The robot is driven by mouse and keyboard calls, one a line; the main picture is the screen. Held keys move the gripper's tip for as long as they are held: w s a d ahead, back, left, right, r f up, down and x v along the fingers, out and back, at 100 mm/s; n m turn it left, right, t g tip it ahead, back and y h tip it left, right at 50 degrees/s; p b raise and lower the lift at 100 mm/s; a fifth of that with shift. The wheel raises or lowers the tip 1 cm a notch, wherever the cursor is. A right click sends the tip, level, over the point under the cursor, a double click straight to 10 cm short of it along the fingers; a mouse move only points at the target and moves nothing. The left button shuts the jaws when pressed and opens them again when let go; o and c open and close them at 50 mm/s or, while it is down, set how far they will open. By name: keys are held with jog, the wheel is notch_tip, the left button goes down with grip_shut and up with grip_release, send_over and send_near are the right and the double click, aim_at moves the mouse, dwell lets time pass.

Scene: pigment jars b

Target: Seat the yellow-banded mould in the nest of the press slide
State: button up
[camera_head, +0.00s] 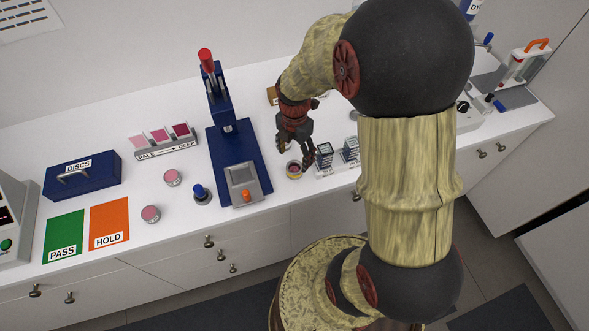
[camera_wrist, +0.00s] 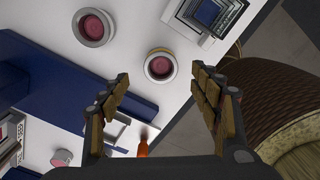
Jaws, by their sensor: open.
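The yellow-banded mould (camera_head: 294,170) stands on the white counter, right of the press, with a pinkish-red top. In the wrist view my gripper (camera_wrist: 160,88) shows two spread, empty fingers. The press slide (camera_head: 241,178) is a grey block with an orange knob at the front of the blue press; its nest's detail is unclear.
The blue press (camera_head: 218,105) with a red-topped lever stands left of my gripper. Another round mould (camera_wrist: 93,40) shows in the wrist view. A rack of dark blocks (camera_head: 337,169) is close on the right. Pink-topped jars (camera_head: 172,178) stand left of the press.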

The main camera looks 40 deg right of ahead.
aim_at(295, 169)
notch_tip(295, 169, down, 7)
jog(key=shift+f+b, duration=0.1)
jog(key=shift+b, duration=0.7)
jog(key=shift+s, duration=0.1)
jog(key=shift+c, duration=0.4)
jog(key=c, duration=1.3)
jog(key=shift+r, duration=0.25)
